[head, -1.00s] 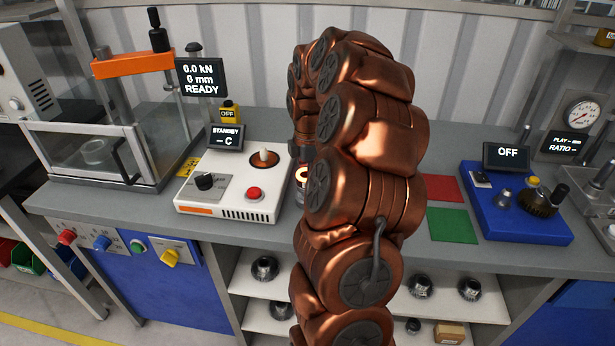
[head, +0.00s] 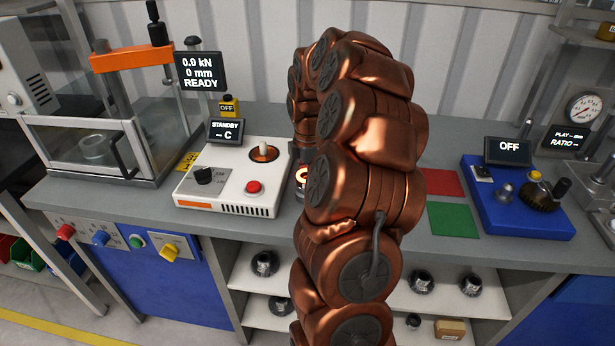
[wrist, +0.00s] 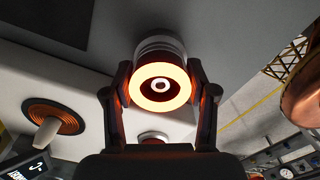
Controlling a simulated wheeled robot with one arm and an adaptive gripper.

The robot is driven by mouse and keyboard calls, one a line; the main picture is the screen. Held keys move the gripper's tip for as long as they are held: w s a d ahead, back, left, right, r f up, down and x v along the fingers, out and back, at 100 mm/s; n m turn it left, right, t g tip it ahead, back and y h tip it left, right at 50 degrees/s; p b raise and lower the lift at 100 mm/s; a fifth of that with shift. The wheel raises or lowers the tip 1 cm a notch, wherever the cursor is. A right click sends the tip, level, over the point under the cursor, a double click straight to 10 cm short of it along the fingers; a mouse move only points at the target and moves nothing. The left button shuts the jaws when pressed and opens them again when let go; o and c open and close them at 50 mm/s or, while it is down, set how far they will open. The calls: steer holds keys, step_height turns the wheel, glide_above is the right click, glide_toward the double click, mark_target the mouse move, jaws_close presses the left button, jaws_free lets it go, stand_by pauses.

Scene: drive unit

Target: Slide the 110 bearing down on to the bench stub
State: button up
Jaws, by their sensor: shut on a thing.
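The 110 bearing (wrist: 143,97) is a ring glowing orange-yellow, with a dark bore. My gripper (wrist: 160,92) is shut on it, one finger at each side. In the head view a small glowing part of the bearing (head: 301,176) shows at the left edge of my arm, which hides the rest. In the wrist view a grey stepped cylinder, seemingly the bench stub (wrist: 160,46), stands directly behind the bearing. A pale round end shows in the middle of the bore, so the two look roughly in line. I cannot tell how far the bearing is down on it.
The white heater (head: 232,190) with its peg and red button is left of my arm. A press (head: 90,150) stands further left. Red (head: 445,184) and green (head: 452,220) mats and a blue unit (head: 510,205) lie to the right. Spare rings sit on shelves below.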

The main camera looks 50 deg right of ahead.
steer(key=o, duration=1.3)
steer(key=shift+c, duration=0.2)
steer(key=shift+r+p, duration=1.15)
steer(key=shift+r, duration=2.4)
steer(key=shift+r, duration=0.1)
step_height(320, 180, up, 12)
